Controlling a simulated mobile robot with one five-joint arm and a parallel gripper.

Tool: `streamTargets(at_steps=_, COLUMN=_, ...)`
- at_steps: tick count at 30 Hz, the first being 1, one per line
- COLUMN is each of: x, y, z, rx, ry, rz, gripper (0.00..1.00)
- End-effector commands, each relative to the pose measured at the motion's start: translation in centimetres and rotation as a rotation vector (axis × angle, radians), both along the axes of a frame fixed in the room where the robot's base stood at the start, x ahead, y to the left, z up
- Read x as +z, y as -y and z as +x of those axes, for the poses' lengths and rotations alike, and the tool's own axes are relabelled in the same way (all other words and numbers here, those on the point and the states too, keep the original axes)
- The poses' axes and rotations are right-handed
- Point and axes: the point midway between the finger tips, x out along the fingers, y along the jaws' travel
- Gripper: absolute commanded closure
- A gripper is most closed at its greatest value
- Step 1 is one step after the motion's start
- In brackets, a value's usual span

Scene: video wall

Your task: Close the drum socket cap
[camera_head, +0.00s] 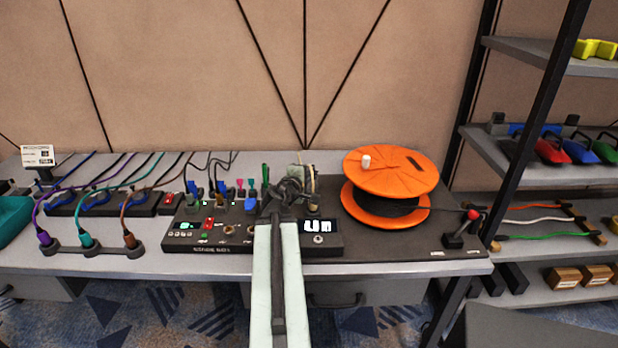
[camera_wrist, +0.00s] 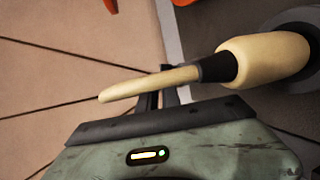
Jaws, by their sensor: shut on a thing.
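The orange cable drum (camera_head: 390,170) stands on the bench right of my arm, dark cable wound between its flanges. Its top bears a white knob (camera_head: 366,161) and a dark slot (camera_head: 415,162). I cannot make out a socket cap on it. My gripper (camera_head: 290,188) is left of the drum, above the stage box (camera_head: 195,243), apart from the drum.
Purple, teal and brown cables (camera_head: 128,238) stand in a rack at the left. A red-knobbed lever (camera_head: 465,228) stands right of the drum. A shelf rack (camera_head: 545,180) is at the far right.

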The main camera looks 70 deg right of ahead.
Motion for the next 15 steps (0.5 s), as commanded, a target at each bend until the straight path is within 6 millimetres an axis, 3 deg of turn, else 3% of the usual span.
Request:
streamTargets(at_steps=11, x=0.00, y=0.13, z=-0.01, rx=-0.002, ry=0.002, rz=-0.003, gripper=1.00)
streamTargets(at_steps=12, x=0.00, y=0.13, z=-0.01, rx=-0.002, ry=0.001, rz=-0.003, gripper=0.87)
streamTargets(at_steps=14, x=-0.01, y=0.13, z=0.00, rx=-0.001, ry=0.002, rz=-0.003, gripper=0.71)
streamTargets(at_steps=15, x=-0.01, y=0.11, z=0.01, rx=-0.001, ry=0.002, rz=-0.003, gripper=0.71)
